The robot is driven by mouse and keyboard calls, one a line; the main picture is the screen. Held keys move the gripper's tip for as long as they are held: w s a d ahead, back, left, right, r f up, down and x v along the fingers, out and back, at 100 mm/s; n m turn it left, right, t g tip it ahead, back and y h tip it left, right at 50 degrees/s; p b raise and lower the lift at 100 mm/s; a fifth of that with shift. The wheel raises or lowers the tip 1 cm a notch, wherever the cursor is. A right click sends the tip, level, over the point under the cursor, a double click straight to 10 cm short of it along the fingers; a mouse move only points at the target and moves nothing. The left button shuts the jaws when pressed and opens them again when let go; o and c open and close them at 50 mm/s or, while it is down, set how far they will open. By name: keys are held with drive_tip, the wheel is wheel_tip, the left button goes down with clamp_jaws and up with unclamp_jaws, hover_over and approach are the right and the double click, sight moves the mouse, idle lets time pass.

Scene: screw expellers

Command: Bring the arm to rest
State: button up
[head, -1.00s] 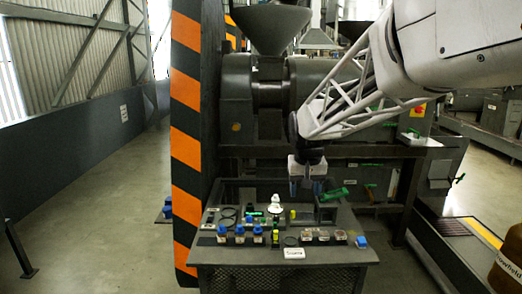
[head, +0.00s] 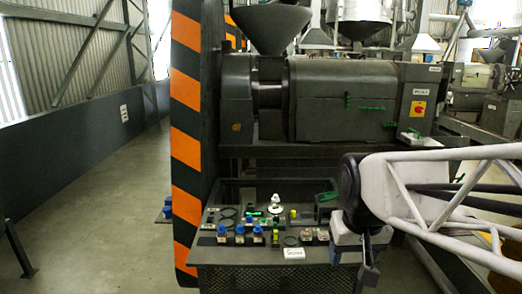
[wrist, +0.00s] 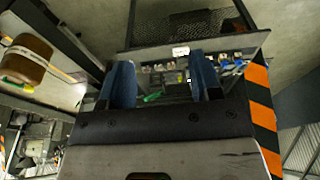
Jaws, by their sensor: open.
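My gripper (head: 352,262) hangs at the lower right in the head view, in front of the right end of the small work table (head: 270,256). My white lattice arm reaches in from the right edge. In the wrist view the two blue fingers of my gripper (wrist: 165,85) stand apart with nothing between them. The table's small items lie beyond the fingers and do not touch them. In the head view my gripper and arm hide the table's right front corner.
Several blue-capped jars (head: 240,231) and small parts stand on the table. A screw expeller (head: 340,98) with a hopper (head: 268,25) stands behind it. An orange-and-black striped post (head: 186,140) rises at left. Open floor (head: 110,215) lies left of that. A brown container (wrist: 25,58) shows in the wrist view.

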drive_tip(key=s+d+f, duration=0.1)
drive_tip(key=s+f, duration=0.2)
drive_tip(key=s, duration=0.6)
drive_tip(key=shift+s+f, duration=0.25)
drive_tip(key=shift+s, duration=0.05)
